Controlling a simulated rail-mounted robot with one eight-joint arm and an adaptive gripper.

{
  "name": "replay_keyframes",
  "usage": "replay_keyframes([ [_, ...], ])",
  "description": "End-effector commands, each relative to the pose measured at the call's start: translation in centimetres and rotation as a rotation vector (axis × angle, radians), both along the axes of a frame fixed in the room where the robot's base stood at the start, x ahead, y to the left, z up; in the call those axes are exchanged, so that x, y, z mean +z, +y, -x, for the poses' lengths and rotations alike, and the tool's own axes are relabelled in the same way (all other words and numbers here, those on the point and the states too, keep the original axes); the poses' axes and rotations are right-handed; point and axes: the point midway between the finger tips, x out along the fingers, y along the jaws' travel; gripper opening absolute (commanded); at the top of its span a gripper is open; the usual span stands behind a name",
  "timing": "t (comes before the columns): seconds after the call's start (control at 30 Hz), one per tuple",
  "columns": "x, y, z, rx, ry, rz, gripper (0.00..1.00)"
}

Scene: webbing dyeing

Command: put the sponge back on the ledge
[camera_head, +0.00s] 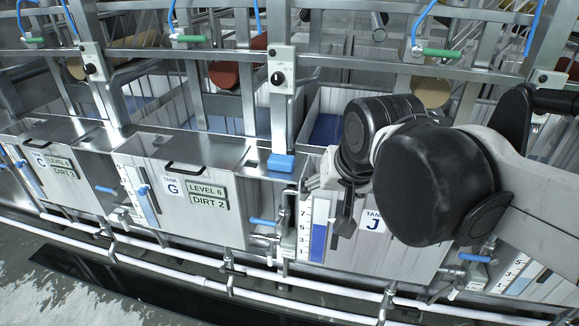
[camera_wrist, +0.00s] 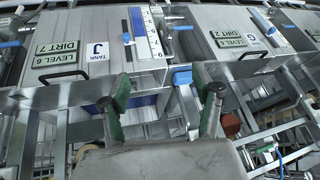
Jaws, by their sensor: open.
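The blue sponge (camera_head: 281,162) lies on the narrow metal ledge (camera_head: 262,172) between tank G and tank J, below the post with the black knob. It also shows in the wrist view (camera_wrist: 182,77), between the two tanks and apart from the fingers. My gripper (camera_wrist: 165,95) is open, with its two green-and-black fingers spread and nothing between them. In the head view, my gripper (camera_head: 330,185) is to the right of the sponge, over the front of tank J, and partly hidden by my arm.
Tank G (camera_head: 190,212) carries LEVEL 6 and DIRT 2 signs. Tank J (camera_head: 345,255) is partly covered by my arm. Blue valve handles (camera_head: 262,222) and white pipes (camera_head: 180,278) run along the front. Metal posts and frames stand behind the tanks.

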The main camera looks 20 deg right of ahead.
Motion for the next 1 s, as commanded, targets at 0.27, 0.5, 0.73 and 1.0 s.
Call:
replay_keyframes([
  [0.27, -3.3, 0.0, 4.5, 0.207, -0.073, 0.134, 0.62],
  [0.5, -3.9, 0.0, 5.1, 0.243, -0.085, 0.159, 0.62],
  [0.73, -4.0, 0.0, 5.1, 0.241, -0.085, 0.158, 0.62],
  [1.0, -7.5, 0.0, 5.1, 0.24, -0.084, 0.157, 0.62],
])
